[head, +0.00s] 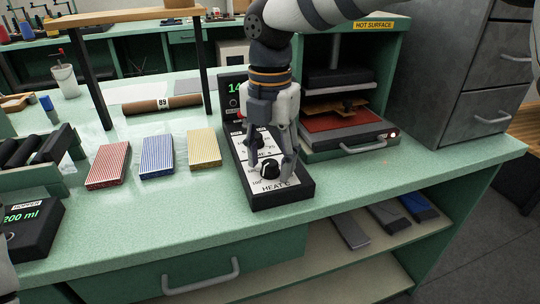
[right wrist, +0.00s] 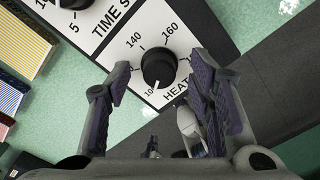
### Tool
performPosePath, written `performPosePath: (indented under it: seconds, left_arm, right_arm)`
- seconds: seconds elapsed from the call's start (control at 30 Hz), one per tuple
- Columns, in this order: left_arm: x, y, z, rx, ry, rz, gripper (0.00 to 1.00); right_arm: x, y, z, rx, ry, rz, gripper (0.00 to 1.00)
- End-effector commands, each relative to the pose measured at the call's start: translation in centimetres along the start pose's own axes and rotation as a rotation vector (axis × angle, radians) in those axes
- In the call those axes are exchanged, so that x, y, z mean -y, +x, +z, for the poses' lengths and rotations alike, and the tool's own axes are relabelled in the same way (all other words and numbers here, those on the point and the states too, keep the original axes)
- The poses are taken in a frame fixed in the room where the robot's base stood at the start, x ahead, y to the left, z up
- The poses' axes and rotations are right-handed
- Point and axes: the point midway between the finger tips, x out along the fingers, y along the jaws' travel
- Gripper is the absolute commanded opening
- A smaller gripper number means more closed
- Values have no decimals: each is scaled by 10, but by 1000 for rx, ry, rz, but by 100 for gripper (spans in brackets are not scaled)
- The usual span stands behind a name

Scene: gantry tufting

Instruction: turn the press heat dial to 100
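The press heat dial (head: 270,169) is a round black knob on the front panel marked HEAT C. In the right wrist view the dial (right wrist: 158,68) lies beyond and between the fingertips, with labels 140 and 160 beside it. A small pale mark on its lower edge appears to point near a label starting with 10, partly covered. My right gripper (head: 270,162) points down over the dial with fingers spread on either side; in the right wrist view the gripper (right wrist: 165,85) is open and empty. Contact with the knob cannot be told. My left gripper is out of view.
The control box (head: 303,189) has a TIME dial (right wrist: 77,3) behind and a green display (head: 235,87) starting with 14, partly hidden. The heat press (head: 350,141) stands to the right. Red, blue and yellow striped blocks (head: 157,156) lie to the left.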

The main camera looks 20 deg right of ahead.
Motion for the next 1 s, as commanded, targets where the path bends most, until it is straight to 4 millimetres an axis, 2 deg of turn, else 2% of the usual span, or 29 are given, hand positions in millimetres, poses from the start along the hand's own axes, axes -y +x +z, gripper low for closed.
performPosePath:
  seconds: [0.17,0.27,0.5,0.7,0.8,1.0]
  left_arm:
    - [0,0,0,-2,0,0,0]
    - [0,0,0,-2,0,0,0]
    - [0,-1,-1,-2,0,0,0]
    - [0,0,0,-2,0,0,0]
    - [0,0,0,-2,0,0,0]
    - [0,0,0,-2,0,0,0]
  right_arm:
    - [0,-2,0,3,1,3,48]
    - [-1,-14,1,4,2,5,48]
    - [-1,-78,1,6,2,8,48]
    - [-1,-114,0,3,0,3,48]
    - [0,-120,0,2,0,2,48]
    - [0,-121,0,1,0,1,48]
